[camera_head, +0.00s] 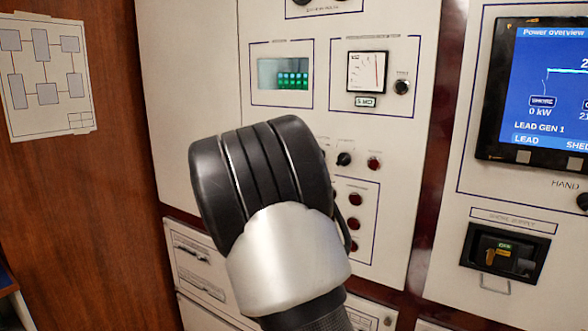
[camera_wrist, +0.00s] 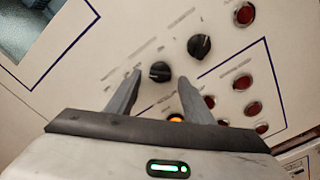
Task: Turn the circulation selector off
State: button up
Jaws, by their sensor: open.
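Two black rotary selectors sit on the cream panel in the wrist view; their labels are too blurred to read, so I cannot tell which is the circulation selector. The lower-left selector (camera_wrist: 160,71) appears between the two fingertips of my gripper (camera_wrist: 160,77), with a light pointer mark on it. The fingers are open, and I see no clear contact with it. The other selector (camera_wrist: 199,46) is up and right, outside the fingers. In the head view, one black selector (camera_head: 344,159) shows right of my wrist, which hides my fingertips and the panel behind.
Several red buttons or lamps (camera_wrist: 254,108) sit right of the fingers inside a blue outline. A lit orange lamp (camera_wrist: 176,118) is partly hidden by my gripper. An analog meter (camera_head: 367,72), a green-lit display (camera_head: 283,74) and a power screen (camera_head: 545,90) are on the panels.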

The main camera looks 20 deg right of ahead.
jog(key=v, duration=1.6)
jog(key=shift+s+a+b, duration=0.25)
jog(key=shift+b, duration=0.15)
jog(key=s+d+f+m+g+y+p, duration=0.25)
jog(key=s+d+m, duration=0.2)
jog(key=s, duration=0.55)
jog(key=s+d+f+m+g+y+p, duration=0.1)
jog(key=s+d+m+g+y+p, duration=0.3)
jog(key=s, duration=0.6)
jog(key=s+a+m+t+y+p, duration=0.1)
jog(key=s+a+m+y+p, duration=0.2)
jog(key=s+a+m+y, duration=0.4)
jog(key=s+a+m, duration=0.1)
jog(key=s+a, duration=0.3)
jog(key=a, duration=0.3)
jog(key=shift+s+r+y+p, duration=0.25)
jog(key=shift+y+p, duration=0.1)
